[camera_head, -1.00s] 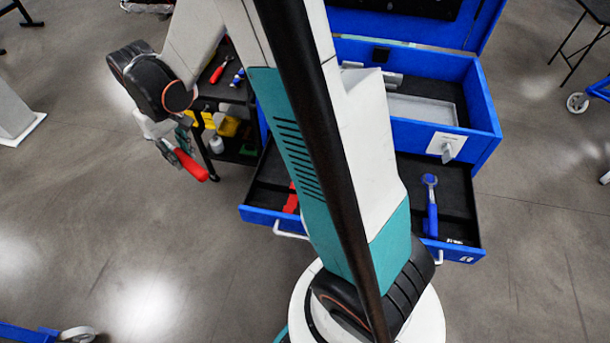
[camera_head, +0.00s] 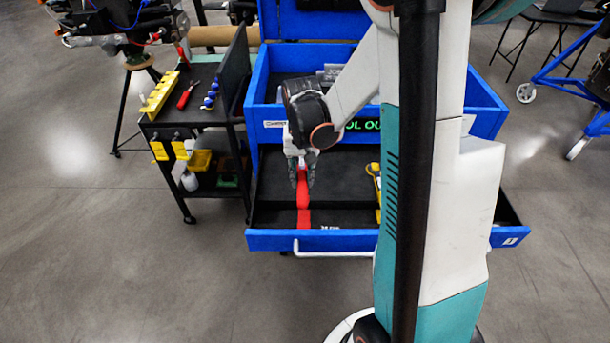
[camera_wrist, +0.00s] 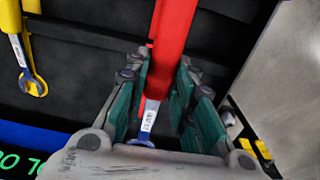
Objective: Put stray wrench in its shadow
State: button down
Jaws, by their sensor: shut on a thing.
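In the head view my gripper (camera_head: 302,180) points down over the left part of the open black-lined drawer (camera_head: 345,165). It is shut on a red-handled wrench (camera_head: 303,196), whose handle extends toward the drawer front. In the wrist view the red handle (camera_wrist: 174,40) runs up from between the green finger pads (camera_wrist: 165,105), with a labelled metal shank below it. A red shape (camera_head: 304,219) shows near the drawer front; I cannot tell whether it is handle or red shadow. I cannot tell whether the wrench touches the drawer floor.
A yellow-handled wrench (camera_wrist: 18,45) lies in the drawer with yellow around its end. The blue tool chest (camera_head: 485,95) stands behind the drawer. A black cart (camera_head: 205,115) with pliers (camera_head: 187,95) and screwdrivers stands close on the left. My arm covers the drawer's right part.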

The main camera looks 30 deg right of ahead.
jog(key=shift+s+d+f, duration=0.15)
jog(key=shift+d, duration=0.1)
jog(key=shift+f+b, duration=1.8)
jog(key=shift+f, duration=0.5)
jog(key=shift+f+b, duration=0.6)
jog(key=shift+b, duration=0.15)
jog(key=shift+f+b, duration=0.35)
jog(key=shift+f, duration=0.15)
jog(key=shift+f+b, duration=0.45)
jog(key=shift+b, duration=0.05)
jog(key=shift+f+b, duration=0.45)
jog(key=shift+f, duration=0.15)
jog(key=shift+f+b, duration=0.15)
jog(key=shift+b, duration=0.15)
